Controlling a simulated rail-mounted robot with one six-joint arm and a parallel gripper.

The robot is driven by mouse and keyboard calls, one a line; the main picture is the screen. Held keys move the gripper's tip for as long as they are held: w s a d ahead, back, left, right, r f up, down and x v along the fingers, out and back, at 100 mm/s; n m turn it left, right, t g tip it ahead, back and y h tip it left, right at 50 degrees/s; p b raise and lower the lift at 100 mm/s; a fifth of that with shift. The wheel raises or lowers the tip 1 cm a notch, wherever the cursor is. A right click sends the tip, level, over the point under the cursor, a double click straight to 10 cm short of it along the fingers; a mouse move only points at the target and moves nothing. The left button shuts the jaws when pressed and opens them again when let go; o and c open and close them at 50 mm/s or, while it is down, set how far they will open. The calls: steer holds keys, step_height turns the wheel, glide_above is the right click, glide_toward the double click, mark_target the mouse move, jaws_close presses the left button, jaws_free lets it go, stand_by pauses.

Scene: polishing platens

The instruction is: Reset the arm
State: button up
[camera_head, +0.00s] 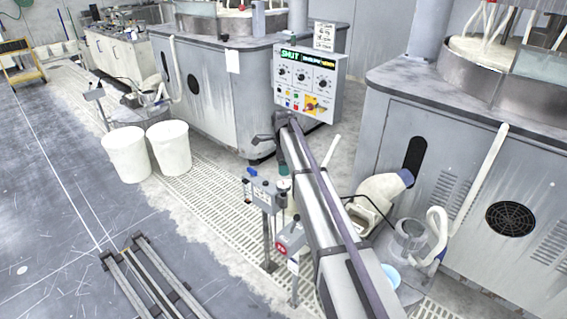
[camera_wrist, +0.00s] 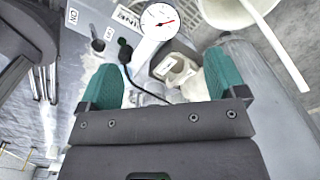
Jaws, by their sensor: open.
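My gripper (camera_wrist: 163,78) shows in the wrist view with its two teal fingers spread apart and nothing held between them. Beyond the fingers is a grey panel (camera_wrist: 90,75) with a round white gauge (camera_wrist: 158,20), a black cable and a switch marked ON. A pale fitting with a label (camera_wrist: 176,68) shows in the gap between the fingers, and I cannot tell how far away it is. In the head view my arm reaches from the lower right up toward the control box (camera_head: 308,84); my fingers are not clear there.
Small grey boxes on posts (camera_head: 264,192) stand just left of my arm. A white jug (camera_head: 383,192) is to its right. Polishing machines (camera_head: 215,100) (camera_head: 455,170) stand behind and at right. Two white bins (camera_head: 127,153) (camera_head: 169,148) stand left. The floor at left is mostly open beyond rails (camera_head: 155,283).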

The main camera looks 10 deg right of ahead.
stand_by(0.3)
steer(key=s+n, duration=1.9)
steer(key=s, duration=2.2)
step_height(320, 180, up, 14)
steer(key=w+p, duration=0.1)
steer(key=p, duration=1.3)
steer(key=shift+w+r+p, duration=0.2)
steer(key=shift+r+p, duration=0.05)
steer(key=shift+p, duration=0.05)
